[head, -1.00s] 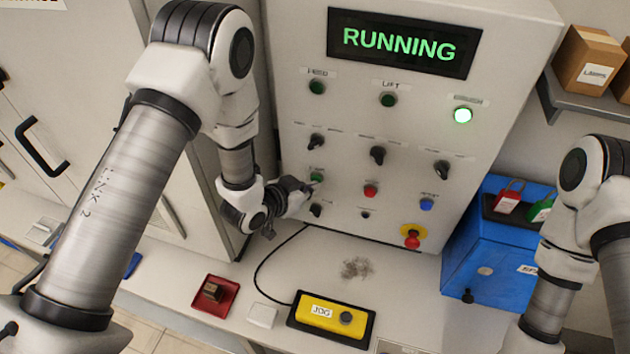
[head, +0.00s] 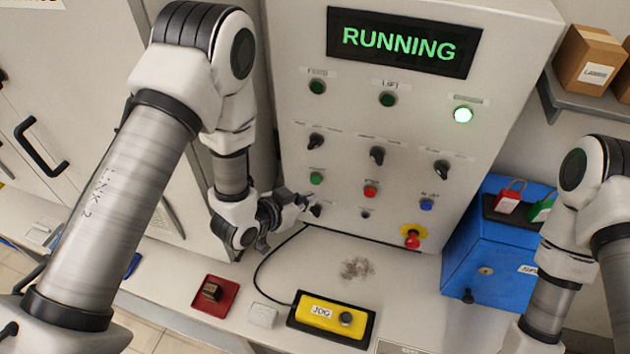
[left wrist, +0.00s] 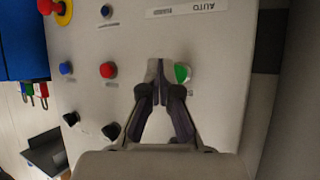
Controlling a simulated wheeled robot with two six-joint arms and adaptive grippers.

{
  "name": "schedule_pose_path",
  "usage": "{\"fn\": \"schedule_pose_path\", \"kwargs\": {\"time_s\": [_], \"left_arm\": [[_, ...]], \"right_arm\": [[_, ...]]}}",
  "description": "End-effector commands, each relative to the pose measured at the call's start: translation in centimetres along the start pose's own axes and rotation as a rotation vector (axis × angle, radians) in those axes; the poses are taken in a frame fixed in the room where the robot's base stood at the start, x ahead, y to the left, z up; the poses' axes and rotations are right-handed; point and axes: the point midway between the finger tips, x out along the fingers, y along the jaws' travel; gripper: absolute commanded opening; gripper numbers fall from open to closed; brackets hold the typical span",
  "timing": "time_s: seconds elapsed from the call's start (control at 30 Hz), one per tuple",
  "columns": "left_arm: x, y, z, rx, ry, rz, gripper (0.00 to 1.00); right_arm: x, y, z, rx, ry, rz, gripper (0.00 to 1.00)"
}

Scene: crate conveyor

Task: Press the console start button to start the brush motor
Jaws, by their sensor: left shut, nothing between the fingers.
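The console (head: 290,110) is a light grey panel. The green button (head: 316,178) is at the lower left of the panel, in full sight. My left gripper (head: 308,200) is shut and empty, just below and left of the green button. In the left wrist view the shut fingertips (left wrist: 158,78) are beside the green button (left wrist: 182,73), apart from it. My right gripper is out of view; only part of its arm shows.
A red button (head: 370,191), a blue button (head: 427,204), black selector knobs (head: 377,155) and a red emergency stop (head: 412,239) are on the panel. A yellow jog box (head: 325,313), a red tray (head: 228,293) and a blue lock box (head: 500,250) are on the bench.

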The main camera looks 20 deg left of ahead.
Motion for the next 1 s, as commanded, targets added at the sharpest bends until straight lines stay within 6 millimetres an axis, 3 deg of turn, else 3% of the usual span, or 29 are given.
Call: {"fn": "schedule_pose_path", "kwargs": {"time_s": [0.33,1.0], "left_arm": [[-2.4,1.3,1.3,0.000,0.000,0.000,0.00],[-2.5,1.4,1.3,0.000,0.001,0.000,0.00]], "right_arm": [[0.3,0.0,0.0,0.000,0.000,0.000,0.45],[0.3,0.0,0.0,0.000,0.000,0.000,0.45]]}}
